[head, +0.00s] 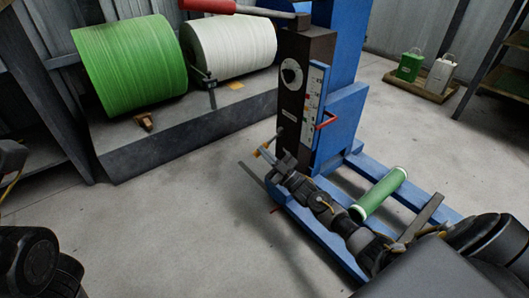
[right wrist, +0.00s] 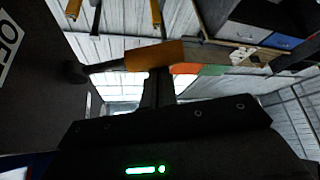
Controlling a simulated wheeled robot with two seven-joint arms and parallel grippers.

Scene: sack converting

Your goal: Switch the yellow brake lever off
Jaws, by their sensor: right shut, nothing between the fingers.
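The yellow brake lever (head: 266,149) sticks out low on the front of the dark panel of the blue machine (head: 345,110). In the right wrist view the lever's orange-yellow grip (right wrist: 152,55) lies across the picture, with a dark stem running left to the dark panel. My right gripper (head: 278,166) is shut and empty, right beside the lever. In the right wrist view its fingertips (right wrist: 160,82) overlap the grip's lower edge; I cannot tell whether they touch it. My left gripper is out of view.
A red lever (head: 327,121) sits on the panel's side, and a red handle (head: 208,6) reaches out above. A green roll (head: 379,194) lies over the blue base frame. Green (head: 130,62) and white (head: 230,47) spools stand on a grey plinth (head: 190,122).

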